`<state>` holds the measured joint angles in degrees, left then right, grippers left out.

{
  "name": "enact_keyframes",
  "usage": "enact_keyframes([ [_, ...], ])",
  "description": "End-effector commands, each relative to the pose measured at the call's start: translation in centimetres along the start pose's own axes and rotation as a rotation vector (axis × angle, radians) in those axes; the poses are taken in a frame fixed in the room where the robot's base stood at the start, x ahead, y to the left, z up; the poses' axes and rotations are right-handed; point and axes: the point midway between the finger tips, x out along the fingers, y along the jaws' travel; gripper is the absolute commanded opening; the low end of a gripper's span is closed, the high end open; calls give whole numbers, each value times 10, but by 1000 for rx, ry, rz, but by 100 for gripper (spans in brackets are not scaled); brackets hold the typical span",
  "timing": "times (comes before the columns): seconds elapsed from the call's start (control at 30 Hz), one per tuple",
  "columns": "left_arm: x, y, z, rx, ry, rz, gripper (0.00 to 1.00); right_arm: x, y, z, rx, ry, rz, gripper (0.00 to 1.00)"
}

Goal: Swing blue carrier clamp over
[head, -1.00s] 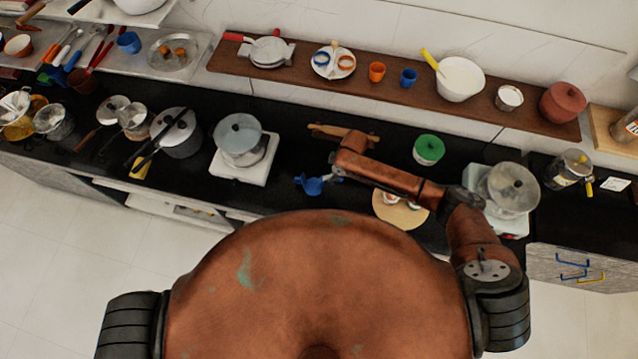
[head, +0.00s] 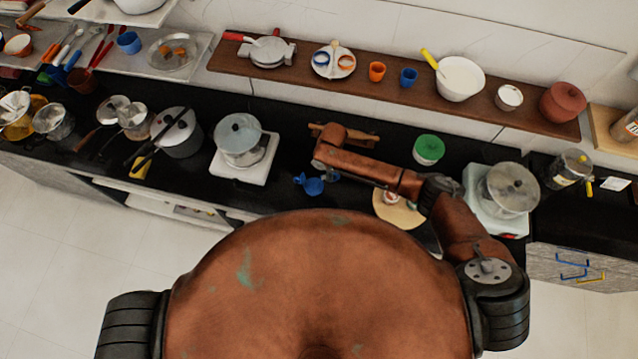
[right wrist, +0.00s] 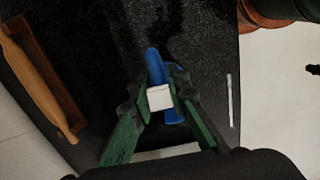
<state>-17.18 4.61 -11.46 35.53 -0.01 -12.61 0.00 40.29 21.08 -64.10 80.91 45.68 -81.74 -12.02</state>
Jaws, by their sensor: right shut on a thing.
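The blue carrier clamp (head: 314,187) shows as a small blue piece low at the front of the black counter in the head view. In the right wrist view the blue clamp (right wrist: 154,64) runs between and beyond my fingertips. My right gripper (right wrist: 160,98) is shut on it, with a small white block (right wrist: 160,97) showing between the green-grey fingers. In the head view my right gripper (head: 328,176) is mostly hidden by my copper-coloured arm. The fingers cover part of the clamp. My left gripper is in neither view.
A steel pot (head: 240,138) on a white stove stands left of the clamp. A wooden rolling pin (right wrist: 38,85) lies left in the wrist view. A green-lidded pot (head: 428,149), a round board (head: 398,212) and another pot (head: 510,188) stand to the right.

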Motion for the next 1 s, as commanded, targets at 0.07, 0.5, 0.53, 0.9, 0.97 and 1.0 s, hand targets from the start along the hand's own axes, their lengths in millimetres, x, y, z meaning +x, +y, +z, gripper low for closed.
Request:
enact_keyframes([
  [0.07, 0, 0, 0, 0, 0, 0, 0, -3, 0, -7, -4, -31, 2, 6],
  [0.5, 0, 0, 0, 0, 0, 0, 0, -6, 0, -11, 0, -119, 1, 6],
  [0.53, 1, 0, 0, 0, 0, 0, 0, -6, 0, -12, -1, -124, 2, 6],
  [0.9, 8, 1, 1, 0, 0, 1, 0, -9, 0, -21, 2, -246, 1, 7],
  [0.97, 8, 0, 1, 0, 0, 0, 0, -9, 0, -21, 2, -245, 1, 6],
  [1.0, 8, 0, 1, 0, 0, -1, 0, -9, 0, -21, 2, -245, 1, 6],
])
